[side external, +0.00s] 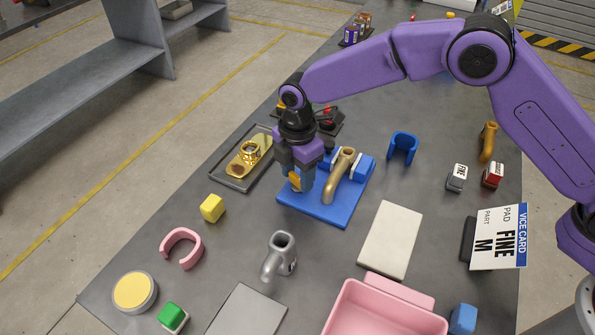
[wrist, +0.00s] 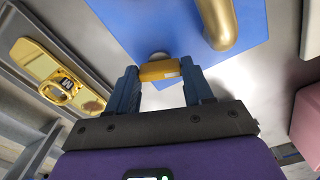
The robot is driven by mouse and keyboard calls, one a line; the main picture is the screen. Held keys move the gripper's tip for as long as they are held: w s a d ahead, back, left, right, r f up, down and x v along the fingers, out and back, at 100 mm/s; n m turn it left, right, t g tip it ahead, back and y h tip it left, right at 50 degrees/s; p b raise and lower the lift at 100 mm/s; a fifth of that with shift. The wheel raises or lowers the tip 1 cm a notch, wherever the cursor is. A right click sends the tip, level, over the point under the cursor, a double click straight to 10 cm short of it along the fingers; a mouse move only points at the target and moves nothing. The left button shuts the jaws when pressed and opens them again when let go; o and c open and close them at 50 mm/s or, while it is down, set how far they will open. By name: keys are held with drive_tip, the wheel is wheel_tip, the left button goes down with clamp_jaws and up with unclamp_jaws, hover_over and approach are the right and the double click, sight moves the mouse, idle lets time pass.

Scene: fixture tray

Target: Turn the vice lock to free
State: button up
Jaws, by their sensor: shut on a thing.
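The blue vice (side external: 320,208) sits on the grey table, with a tan bent pipe (side external: 335,180) standing between its blue jaws. In the wrist view its blue base (wrist: 120,22) fills the upper middle, with the pipe (wrist: 216,20) at top right. My gripper (side external: 299,182) points down at the left part of the vice. Its fingers (wrist: 160,72) are shut on the yellow-orange vice lock (wrist: 159,71), one finger on each end. A round grey pivot shows behind the lock. In the side view the fingers hide part of the lock (side external: 294,181).
A tray with a gold part (side external: 246,160) lies left of the vice. A beige plate (side external: 391,240) lies to its right and a grey pipe fitting (side external: 280,255) in front. A card reading "VICE CARD PAD FINE PART M" (side external: 498,236) stands at right.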

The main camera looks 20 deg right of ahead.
sight(298, 177)
drive_tip(key=m, duration=1.3)
drive_tip(key=shift+m, duration=0.4)
idle(0.3)
drive_tip(key=o, duration=1)
drive_tip(key=shift+o, duration=0.2)
wheel_tip(298, 177, up, 18)
drive_tip(key=shift+f, duration=0.25)
drive_tip(key=s+d+f+n, duration=0.1)
drive_tip(key=s+d+f, duration=0.1)
drive_tip(key=s+d, duration=1.3)
drive_tip(key=s+d+f+n, duration=0.2)
drive_tip(key=s+d, duration=1.4)
drive_tip(key=d, duration=0.2)
drive_tip(key=shift+f+n, duration=0.25)
drive_tip(key=shift+n, duration=0.05)
